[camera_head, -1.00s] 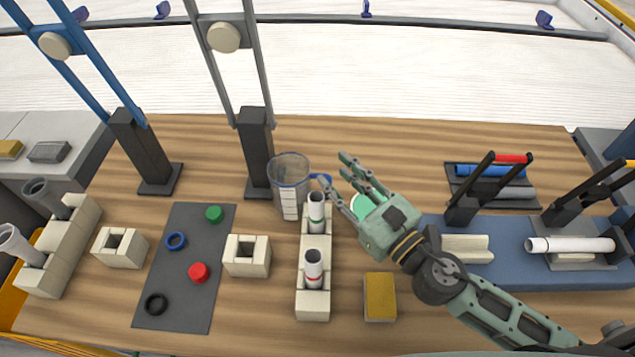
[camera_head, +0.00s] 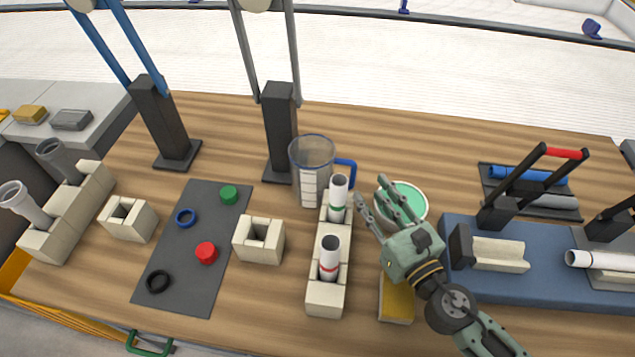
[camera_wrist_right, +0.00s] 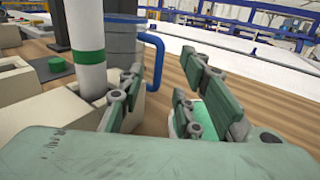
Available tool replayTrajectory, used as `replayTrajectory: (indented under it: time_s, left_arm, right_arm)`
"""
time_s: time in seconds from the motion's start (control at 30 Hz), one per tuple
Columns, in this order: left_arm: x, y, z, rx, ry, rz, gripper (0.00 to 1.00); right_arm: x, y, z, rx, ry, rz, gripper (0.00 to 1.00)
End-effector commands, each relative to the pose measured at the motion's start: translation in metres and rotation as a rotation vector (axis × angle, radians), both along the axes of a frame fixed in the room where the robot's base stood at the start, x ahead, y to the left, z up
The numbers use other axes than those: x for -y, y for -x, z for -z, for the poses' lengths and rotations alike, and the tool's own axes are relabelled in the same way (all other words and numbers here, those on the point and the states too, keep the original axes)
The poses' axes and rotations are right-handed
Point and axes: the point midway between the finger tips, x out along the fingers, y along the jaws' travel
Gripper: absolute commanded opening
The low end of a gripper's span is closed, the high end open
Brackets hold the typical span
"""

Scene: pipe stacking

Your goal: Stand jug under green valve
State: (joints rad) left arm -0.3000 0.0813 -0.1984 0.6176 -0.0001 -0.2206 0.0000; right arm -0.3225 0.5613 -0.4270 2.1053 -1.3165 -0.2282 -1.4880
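The clear jug (camera_head: 311,170) with a blue handle (camera_head: 346,172) stands upright on the table, behind the white pipe with a green band (camera_head: 338,197). Its handle points right; it also shows in the right wrist view (camera_wrist_right: 153,58), behind the pipe. No green valve can be made out for certain; a green cap (camera_head: 229,194) lies on the dark mat. My right gripper (camera_head: 376,194) is open and empty, right of the green-banded pipe and nearer the front than the handle. In the right wrist view its fingers (camera_wrist_right: 165,85) are spread apart. My left gripper is out of view.
A green-lined round dish (camera_head: 413,200) sits just behind and beside my right gripper. A second pipe with a red band (camera_head: 329,257) stands in the same cream block row. A yellow sponge-like block (camera_head: 396,300) lies under my wrist. Table behind the dish is clear.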

Motion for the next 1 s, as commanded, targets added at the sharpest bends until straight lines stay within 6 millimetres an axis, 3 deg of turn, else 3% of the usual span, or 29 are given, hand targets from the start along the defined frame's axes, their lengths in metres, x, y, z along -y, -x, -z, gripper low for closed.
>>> replayTrajectory:
  time_s: [0.23,0.53,0.83,1.0]
  left_arm:
    - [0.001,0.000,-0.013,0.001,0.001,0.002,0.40]
    - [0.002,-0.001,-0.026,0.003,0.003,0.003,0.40]
    - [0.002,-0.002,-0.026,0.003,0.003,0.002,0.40]
    - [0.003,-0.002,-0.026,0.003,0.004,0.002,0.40]
  right_arm:
    - [-0.007,-0.018,-0.007,0.001,-0.002,-0.001,0.32]
    - [-0.024,-0.059,-0.006,0.002,-0.001,-0.001,0.32]
    - [-0.026,-0.063,-0.004,0.000,0.000,-0.002,0.32]
    - [-0.026,-0.063,-0.004,0.000,0.000,-0.002,0.18]
